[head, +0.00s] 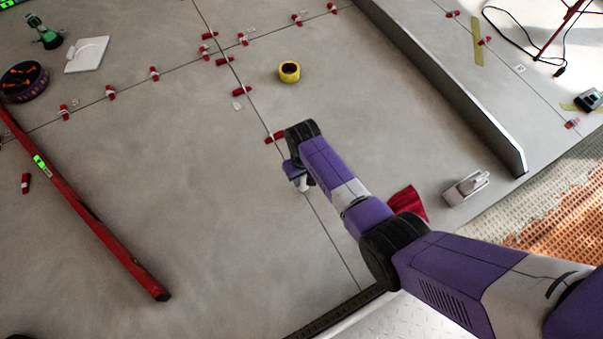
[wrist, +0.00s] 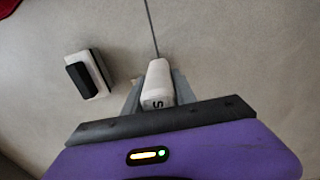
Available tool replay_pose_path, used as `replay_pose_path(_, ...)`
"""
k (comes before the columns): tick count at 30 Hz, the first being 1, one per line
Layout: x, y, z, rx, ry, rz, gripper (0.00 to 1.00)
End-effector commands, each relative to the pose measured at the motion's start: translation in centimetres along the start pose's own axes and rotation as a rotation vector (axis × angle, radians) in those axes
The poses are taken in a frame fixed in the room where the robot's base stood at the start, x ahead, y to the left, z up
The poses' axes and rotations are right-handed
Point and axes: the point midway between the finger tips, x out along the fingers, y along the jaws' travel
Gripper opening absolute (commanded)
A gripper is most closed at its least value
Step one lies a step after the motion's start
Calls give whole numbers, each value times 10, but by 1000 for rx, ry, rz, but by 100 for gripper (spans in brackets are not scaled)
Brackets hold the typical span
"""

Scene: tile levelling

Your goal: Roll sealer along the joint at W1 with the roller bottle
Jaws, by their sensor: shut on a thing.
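The roller bottle (wrist: 158,82) is white with a dark "S" on it and sits between the fingers of my gripper (wrist: 155,95) in the wrist view. In the head view its white end (head: 304,185) shows just below my gripper (head: 299,178), close to a thin dark joint (head: 325,229) in the grey floor. In the wrist view the joint (wrist: 151,28) runs up from the bottle's far end. Whether the bottle touches the floor is unclear. Small tags lie by the joints, one of them (head: 237,106) up-left of my gripper; I cannot read W1 on any.
A red clip (head: 275,137) sits on the joint just beyond my gripper. A yellow tape roll (head: 289,72) stands farther back. A white block with a black top (wrist: 88,75) lies beside the bottle. A red cloth (head: 410,203) lies right of my arm; a long red level (head: 85,207) lies left.

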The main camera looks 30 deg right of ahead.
Motion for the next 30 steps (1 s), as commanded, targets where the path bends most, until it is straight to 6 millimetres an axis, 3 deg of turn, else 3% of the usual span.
replay_pose_path(30, 0, 0, 31, 0, -7, 0, 0)
